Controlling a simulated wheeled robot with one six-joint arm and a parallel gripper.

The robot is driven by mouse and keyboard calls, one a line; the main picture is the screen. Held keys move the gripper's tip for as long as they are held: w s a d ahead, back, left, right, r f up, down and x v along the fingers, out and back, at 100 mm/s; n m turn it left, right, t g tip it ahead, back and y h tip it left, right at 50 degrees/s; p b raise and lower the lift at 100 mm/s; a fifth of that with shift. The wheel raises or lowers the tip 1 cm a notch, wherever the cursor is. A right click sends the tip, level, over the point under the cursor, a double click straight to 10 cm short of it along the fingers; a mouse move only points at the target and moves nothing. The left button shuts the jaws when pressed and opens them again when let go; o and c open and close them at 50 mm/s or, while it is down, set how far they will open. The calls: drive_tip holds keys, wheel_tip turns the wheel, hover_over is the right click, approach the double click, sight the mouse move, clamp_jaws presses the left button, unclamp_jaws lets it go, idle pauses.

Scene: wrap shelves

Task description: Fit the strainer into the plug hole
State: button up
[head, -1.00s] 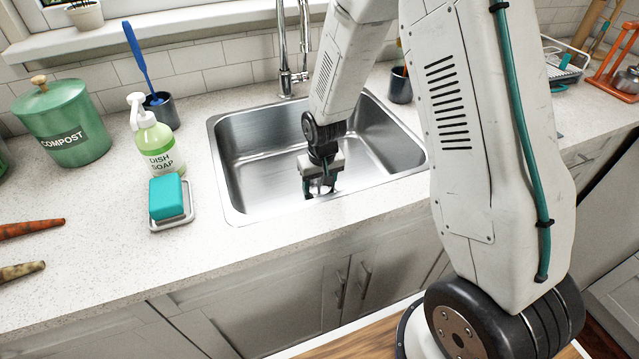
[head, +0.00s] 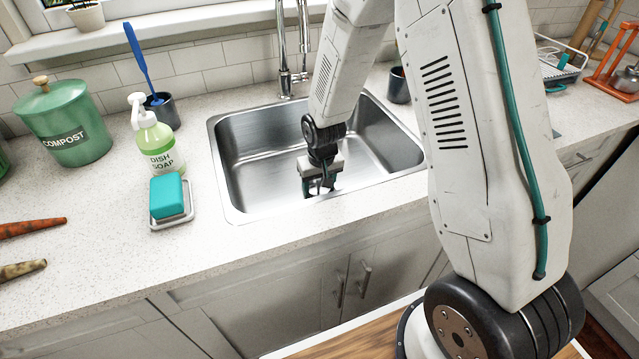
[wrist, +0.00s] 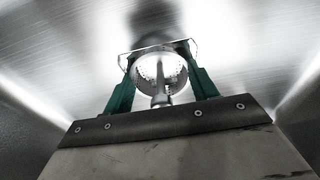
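The strainer (wrist: 160,72) is a round, perforated metal basket with a central post, seen in the wrist view. My gripper (wrist: 160,50) has its two green fingers on opposite sides of the basket, and they appear to touch it. In the head view my gripper (head: 319,187) points down low in the steel sink (head: 250,165), toward its front. There the strainer is too small and shaded to make out. A dark round patch lies beyond the basket in the wrist view. I cannot tell whether it is the plug hole or a shadow, nor whether the strainer sits in the hole.
The sink walls surround my gripper closely. A faucet (head: 287,60) rises behind the sink. A soap bottle (head: 158,145), a teal sponge on a dish (head: 168,197) and a compost bin (head: 65,120) stand left of it. A dark cup (head: 399,86) stands at its back right.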

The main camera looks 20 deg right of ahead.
drive_tip(key=shift+o, duration=0.4)
wheel_tip(320, 180, up, 12)
drive_tip(key=s, duration=0.1)
drive_tip(key=shift+s+f, duration=0.15)
drive_tip(key=shift+f, duration=0.1)
drive_tip(key=s+d+r, duration=0.2)
drive_tip(key=s+r, duration=0.9)
drive_tip(key=r, duration=0.3)
drive_tip(key=s+r, duration=0.3)
drive_tip(key=s, duration=0.5)
drive_tip(key=s+d+r, duration=0.1)
drive_tip(key=s+r, duration=0.2)
drive_tip(key=s, duration=0.6)
drive_tip(key=shift+s+r, duration=0.15)
drive_tip(key=shift+s, duration=0.15)
